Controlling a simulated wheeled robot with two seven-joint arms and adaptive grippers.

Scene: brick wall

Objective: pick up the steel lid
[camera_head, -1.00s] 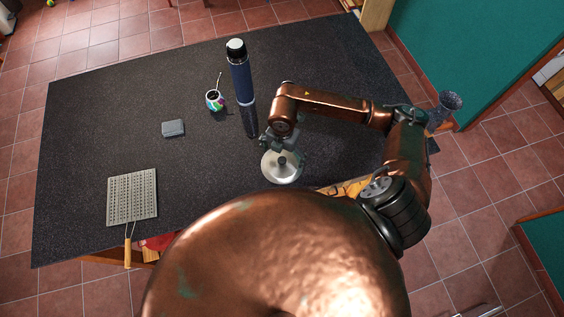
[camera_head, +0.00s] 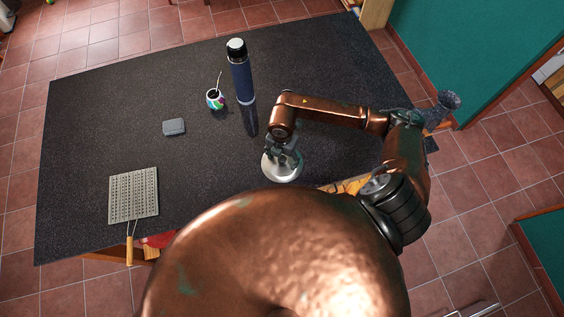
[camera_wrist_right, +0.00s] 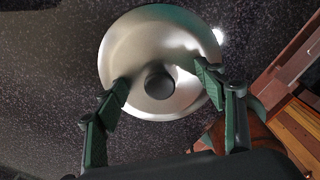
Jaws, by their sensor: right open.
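The steel lid (camera_head: 270,166) lies on the dark speckled table, round and shiny with a dark knob. In the right wrist view the lid (camera_wrist_right: 135,45) fills the upper middle, with its knob (camera_wrist_right: 159,83) between the level of my fingertips. My right gripper (camera_head: 285,158) is over the lid and hides part of it and its knob in the head view. In the right wrist view my right gripper (camera_wrist_right: 163,84) is open, one finger on each side of the knob, with visible gaps to it. My left gripper is out of view.
A tall blue bottle (camera_head: 241,75) stands behind the lid, near my right arm. A colourful cup (camera_head: 215,101), a small grey box (camera_head: 174,127) and a grill rack (camera_head: 134,192) are to the left. The table's middle left is clear.

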